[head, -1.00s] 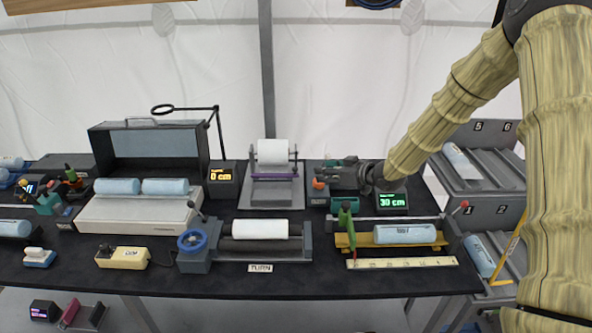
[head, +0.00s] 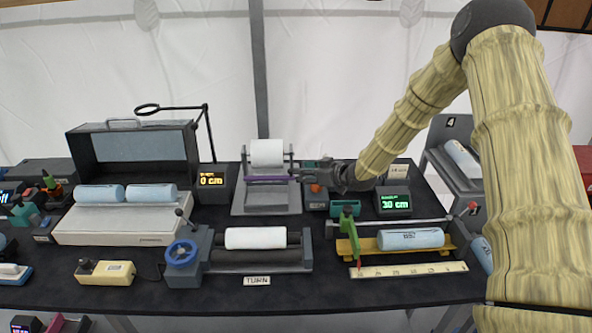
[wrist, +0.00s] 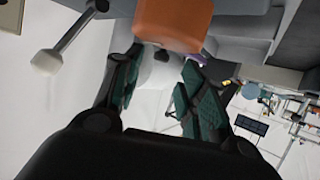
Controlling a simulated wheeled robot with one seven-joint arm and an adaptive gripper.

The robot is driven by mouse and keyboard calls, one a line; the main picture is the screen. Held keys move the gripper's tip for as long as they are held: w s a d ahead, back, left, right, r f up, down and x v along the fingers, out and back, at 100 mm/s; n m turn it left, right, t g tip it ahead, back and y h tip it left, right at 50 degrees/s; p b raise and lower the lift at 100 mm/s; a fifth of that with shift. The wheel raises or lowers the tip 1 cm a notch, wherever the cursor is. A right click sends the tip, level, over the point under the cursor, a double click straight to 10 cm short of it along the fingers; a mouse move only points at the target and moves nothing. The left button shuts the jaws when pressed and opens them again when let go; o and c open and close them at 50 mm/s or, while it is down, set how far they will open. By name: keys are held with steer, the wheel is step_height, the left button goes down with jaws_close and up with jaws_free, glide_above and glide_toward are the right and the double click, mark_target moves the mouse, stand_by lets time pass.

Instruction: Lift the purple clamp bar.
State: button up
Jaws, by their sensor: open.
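The purple clamp bar (head: 266,179) lies across the front of a grey stand (head: 264,206), below a white roll (head: 267,153), in the head view. My gripper (head: 303,174) points left and is at the bar's right end. I cannot tell from the head view whether it touches the bar. In the wrist view my gripper (wrist: 157,75) is open, with its dark green finger pads apart. Most of the bar is hidden in that view.
An orange-topped device (head: 316,188) stands just under my gripper; its orange part (wrist: 173,20) fills the top of the wrist view. A 0 cm display (head: 212,182) is left of the stand, a 30 cm display (head: 394,203) to its right. A roller device (head: 262,263) is in front.

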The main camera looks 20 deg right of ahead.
steer(key=shift+p+x, duration=0.65)
steer(key=shift+x, duration=1.85)
jaws_close()
